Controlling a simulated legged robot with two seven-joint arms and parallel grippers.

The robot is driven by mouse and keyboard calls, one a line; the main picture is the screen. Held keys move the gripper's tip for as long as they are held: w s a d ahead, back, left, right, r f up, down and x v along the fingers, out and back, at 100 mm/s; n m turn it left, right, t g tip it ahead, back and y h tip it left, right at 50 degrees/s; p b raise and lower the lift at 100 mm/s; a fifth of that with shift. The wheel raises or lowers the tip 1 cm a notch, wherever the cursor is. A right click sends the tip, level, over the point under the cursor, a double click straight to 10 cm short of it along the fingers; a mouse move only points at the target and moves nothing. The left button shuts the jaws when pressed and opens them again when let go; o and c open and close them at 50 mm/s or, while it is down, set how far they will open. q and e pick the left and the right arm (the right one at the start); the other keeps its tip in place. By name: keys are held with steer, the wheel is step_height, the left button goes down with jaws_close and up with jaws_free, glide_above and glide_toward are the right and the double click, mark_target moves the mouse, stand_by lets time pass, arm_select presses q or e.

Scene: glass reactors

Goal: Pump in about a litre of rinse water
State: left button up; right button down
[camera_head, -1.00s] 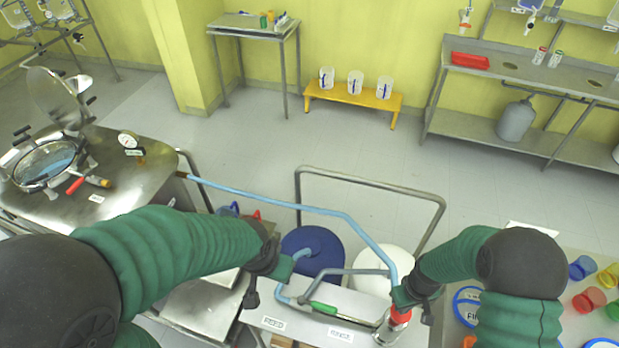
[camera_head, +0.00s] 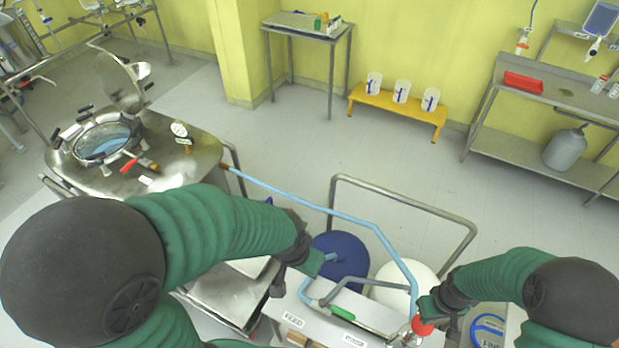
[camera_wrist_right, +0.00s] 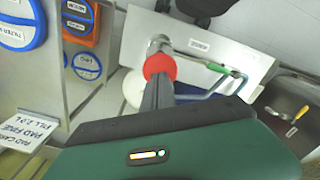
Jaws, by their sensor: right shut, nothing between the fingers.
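The red knob (camera_head: 422,327) stands on a metal fitting at the right end of the pump bench (camera_head: 372,315). My right gripper (camera_head: 428,306) is shut and empty, its fingertips at the knob. In the right wrist view, the gripper (camera_wrist_right: 159,92) points at the red knob (camera_wrist_right: 160,66); whether it presses on it I cannot tell. A green-handled lever (camera_head: 342,313) lies left of the knob, above two labels. A blue hose (camera_head: 320,209) runs to the steel vessel (camera_head: 195,158), whose round lid stands open. My left gripper (camera_head: 312,262) is by the grey pipe; its fingers are unclear.
A blue drum (camera_head: 342,250) and a white drum (camera_head: 410,282) stand behind the bench, inside a metal rail (camera_head: 405,195). A yellow bench (camera_head: 398,108) with three clear jugs stands by the wall. The floor between is free.

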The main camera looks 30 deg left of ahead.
stand_by(0.3)
step_height(320, 180, up, 6)
steer(key=p, duration=0.4)
steer(key=shift+p, duration=0.35)
